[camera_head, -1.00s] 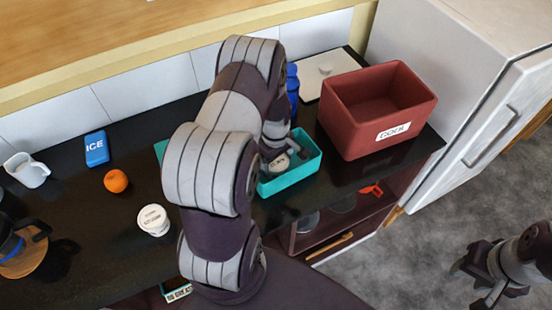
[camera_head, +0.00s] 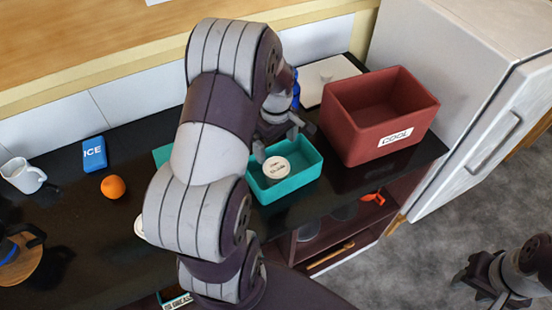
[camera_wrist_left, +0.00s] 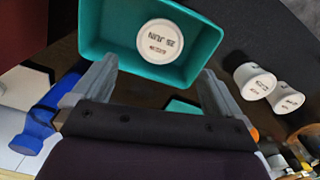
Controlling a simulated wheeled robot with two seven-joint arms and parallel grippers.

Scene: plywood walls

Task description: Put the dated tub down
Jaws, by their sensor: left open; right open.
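The dated tub (camera_head: 277,167) is white and round, with dark print on its lid. It stands upright in a teal tray (camera_head: 303,180). In the left wrist view the tub (camera_wrist_left: 160,41) reads "25 JUN" and sits inside the teal tray (camera_wrist_left: 101,42), clear of the fingers. My left gripper (camera_head: 282,138) is open and empty at the tray's back edge; in its wrist view the fingers (camera_wrist_left: 157,88) are spread apart with nothing between them. My right gripper (camera_head: 474,284) is open and empty over the floor at the far right.
A red "COOL" box (camera_head: 365,143) stands right of the tray. A blue ICE pack (camera_head: 94,155), an orange (camera_head: 112,187) and a mug (camera_head: 23,176) are at left. Two white tubs (camera_wrist_left: 255,80) (camera_wrist_left: 286,98) stand outside the tray; my arm mostly hides them in the head view.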

